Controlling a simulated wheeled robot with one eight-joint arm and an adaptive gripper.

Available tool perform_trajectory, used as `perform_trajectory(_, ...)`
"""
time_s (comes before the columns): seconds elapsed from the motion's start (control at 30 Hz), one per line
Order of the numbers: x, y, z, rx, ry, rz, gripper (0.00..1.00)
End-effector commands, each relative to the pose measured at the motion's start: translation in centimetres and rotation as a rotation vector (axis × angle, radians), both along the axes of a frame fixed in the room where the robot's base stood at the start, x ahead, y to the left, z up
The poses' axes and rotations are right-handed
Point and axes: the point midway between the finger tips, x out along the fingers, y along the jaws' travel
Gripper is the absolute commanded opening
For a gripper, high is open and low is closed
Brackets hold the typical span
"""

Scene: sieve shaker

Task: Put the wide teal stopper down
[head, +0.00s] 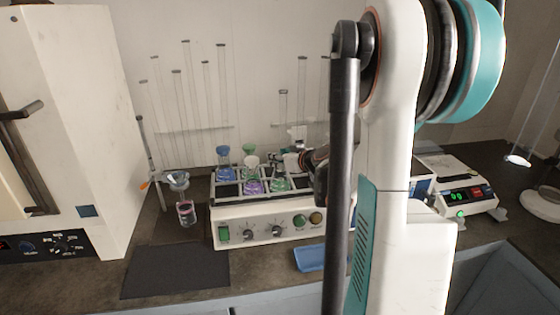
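I cannot make out a wide teal stopper for certain in the head view. A green stopper (249,148) and a blue stopper (223,149) top glassware on the shaker (235,210). My gripper (303,159) is small, dark and partly hidden behind my own arm, over the right half of the shaker's rack. A pale piece of glassware (291,162) shows beside its fingers. Whether the fingers are open, or hold anything, is not clear.
A dark mat (175,272) lies bare at the front left. A blue tray (311,258) sits before the shaker. A funnel (178,180) stands above a beaker (187,213) on the left. A balance (468,199) is at right. My arm blocks the centre right.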

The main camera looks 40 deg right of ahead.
Motion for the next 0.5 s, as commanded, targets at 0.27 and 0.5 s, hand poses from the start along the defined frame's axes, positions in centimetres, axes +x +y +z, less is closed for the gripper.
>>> perform_trajectory(0.27,-0.01,0.01,-0.17,0.000,0.000,0.000,0.21)
perform_trajectory(0.5,-0.01,0.01,-0.22,0.000,0.000,0.000,0.57)
